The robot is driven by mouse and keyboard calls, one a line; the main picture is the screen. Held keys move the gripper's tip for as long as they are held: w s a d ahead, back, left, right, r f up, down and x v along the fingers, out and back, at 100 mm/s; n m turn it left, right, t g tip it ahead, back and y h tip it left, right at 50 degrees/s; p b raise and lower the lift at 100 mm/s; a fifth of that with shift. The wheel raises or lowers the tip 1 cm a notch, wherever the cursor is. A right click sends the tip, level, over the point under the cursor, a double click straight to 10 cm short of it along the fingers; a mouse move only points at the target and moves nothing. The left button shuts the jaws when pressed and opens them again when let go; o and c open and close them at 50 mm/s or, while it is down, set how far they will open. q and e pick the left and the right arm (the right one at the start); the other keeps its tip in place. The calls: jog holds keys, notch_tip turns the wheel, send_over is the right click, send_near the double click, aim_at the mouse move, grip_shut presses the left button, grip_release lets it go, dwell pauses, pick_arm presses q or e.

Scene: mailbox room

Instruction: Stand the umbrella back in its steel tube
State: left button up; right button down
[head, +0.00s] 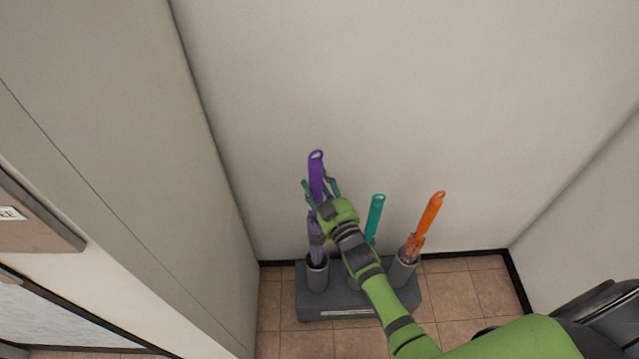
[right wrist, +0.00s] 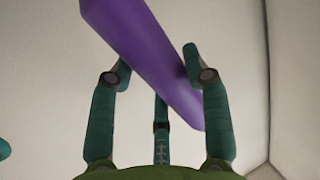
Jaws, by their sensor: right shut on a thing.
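The purple umbrella (head: 316,168) stands nearly upright, handle at the top, over the left steel tube (head: 317,276) of the stand. Its folded lower part meets the mouth of that tube; how deep it sits inside I cannot tell. My right gripper (head: 319,188) is shut on the purple handle, and my arm comes in from the lower right. In the right wrist view, the purple handle (right wrist: 150,55) runs diagonally between the fingers of my right gripper (right wrist: 158,78). My left gripper is out of view.
The grey stand base (head: 330,309) sits on the tiled floor against the back wall. A teal umbrella (head: 375,217) stands in the middle, its tube mostly hidden by my arm. An orange umbrella (head: 430,214) leans in the right tube (head: 402,273). A wall (head: 215,220) rises close on the left.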

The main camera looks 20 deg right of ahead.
notch_tip(320, 180, down, 13)
jog(key=b, duration=1)
jog(key=shift+r, duration=0.2)
jog(key=shift+c, duration=2.4)
grip_release()
jog(key=shift+f, duration=0.15)
jog(key=s+d, duration=0.1)
jog(key=s, duration=1.1)
